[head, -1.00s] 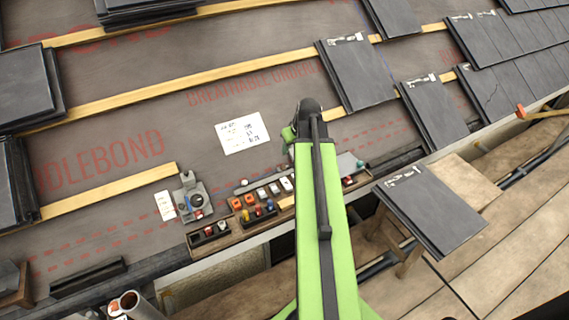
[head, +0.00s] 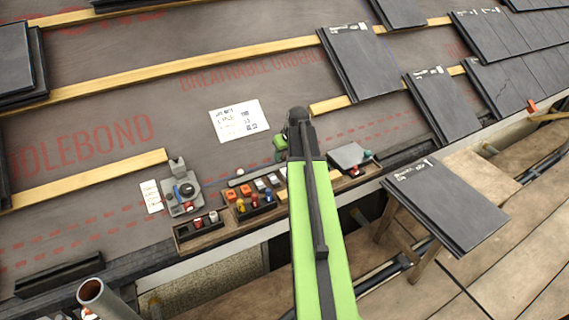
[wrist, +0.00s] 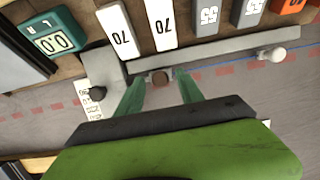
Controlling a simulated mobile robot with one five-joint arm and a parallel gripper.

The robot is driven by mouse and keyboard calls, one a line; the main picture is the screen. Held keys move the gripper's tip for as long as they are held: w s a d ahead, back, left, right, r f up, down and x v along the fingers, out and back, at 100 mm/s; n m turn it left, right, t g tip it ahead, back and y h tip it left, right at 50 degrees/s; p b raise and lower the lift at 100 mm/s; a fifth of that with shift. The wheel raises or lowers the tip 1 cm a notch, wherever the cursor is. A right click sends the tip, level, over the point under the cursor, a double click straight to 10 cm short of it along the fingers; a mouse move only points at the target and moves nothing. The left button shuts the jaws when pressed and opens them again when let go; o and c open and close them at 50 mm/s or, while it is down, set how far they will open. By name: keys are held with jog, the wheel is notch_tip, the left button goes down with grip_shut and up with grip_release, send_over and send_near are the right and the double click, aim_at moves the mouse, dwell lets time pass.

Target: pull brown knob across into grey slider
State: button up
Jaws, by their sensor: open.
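In the wrist view a small brown knob (wrist: 160,77) sits at the near edge of a long grey bar. My gripper (wrist: 160,84) is open, with one green finger on each side of the knob. I cannot tell whether either finger touches it. To the left, a grey block (wrist: 106,66) with a black knob (wrist: 97,94) stands at the bar's end; it looks like the grey slider, but I cannot be sure. In the head view my arm hides the knob and my fingertips.
The grey bar (wrist: 215,53) carries a white knob (wrist: 272,53) at its right. Beyond it are white and grey numbered blocks and a teal counter (wrist: 52,40). In the head view a wooden tray (head: 205,235) holds small parts, and a slate tile (head: 447,205) lies on a stand.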

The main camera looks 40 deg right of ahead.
jog(key=shift+c, duration=0.2)
grip_shut()
dwell(1.3)
